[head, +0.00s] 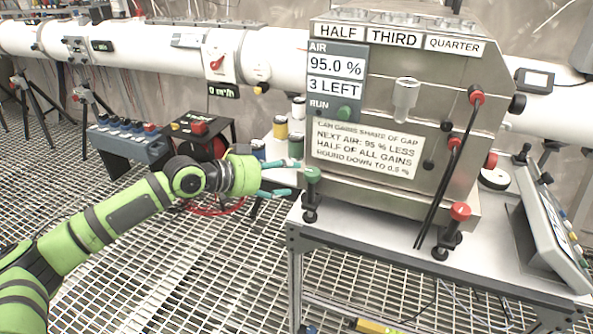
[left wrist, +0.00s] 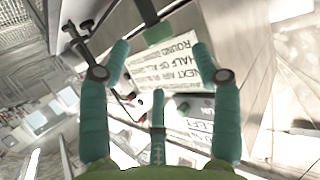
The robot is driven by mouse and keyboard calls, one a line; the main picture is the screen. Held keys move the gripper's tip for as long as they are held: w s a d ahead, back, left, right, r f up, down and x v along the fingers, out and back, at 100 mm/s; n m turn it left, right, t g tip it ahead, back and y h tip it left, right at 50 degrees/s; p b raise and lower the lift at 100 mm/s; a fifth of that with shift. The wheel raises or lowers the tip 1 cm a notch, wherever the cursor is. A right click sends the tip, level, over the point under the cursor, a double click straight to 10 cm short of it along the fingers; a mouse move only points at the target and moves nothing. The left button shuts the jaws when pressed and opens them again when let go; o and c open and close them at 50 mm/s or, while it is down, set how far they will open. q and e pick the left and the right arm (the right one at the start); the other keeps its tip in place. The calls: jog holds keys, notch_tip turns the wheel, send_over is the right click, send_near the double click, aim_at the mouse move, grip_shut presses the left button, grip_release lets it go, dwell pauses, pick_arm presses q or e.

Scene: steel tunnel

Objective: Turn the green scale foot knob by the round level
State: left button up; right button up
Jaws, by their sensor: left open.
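The green scale foot knob (head: 312,174) tops a dark foot at the front left corner of the steel machine (head: 385,185). My left gripper (head: 290,178) is open, its teal fingers pointing right at the knob from just left of it. In the left wrist view the knob (left wrist: 157,33) shows ahead, between the spread fingers (left wrist: 160,54); no finger is clearly touching it. A red-topped foot knob (head: 460,211) stands at the front right corner. I cannot clearly pick out the round level. My right gripper is not in view.
The machine stands on a grey table (head: 350,228) with black cables hanging at its front. A tilted console (head: 548,225) is at the right. Spools (head: 280,127) stand behind my gripper. A switch box (head: 128,142) is at the left. Grating floor is open in front.

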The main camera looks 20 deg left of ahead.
aim_at(306, 173)
pick_arm(q)
jog(key=p+x, duration=0.1)
jog(key=x, duration=0.5)
jog(key=shift+d+r, duration=0.1)
jog(key=shift+d, duration=0.1)
jog(key=shift+w+d, duration=0.15)
jog(key=shift+w, duration=0.1)
jog(key=shift+w+f, duration=0.15)
jog(key=shift+f, duration=0.2)
jog(key=shift+c, duration=0.4)
jog(key=shift+r+p, duration=0.1)
jog(key=shift+p, duration=0.2)
jog(key=c, duration=1)
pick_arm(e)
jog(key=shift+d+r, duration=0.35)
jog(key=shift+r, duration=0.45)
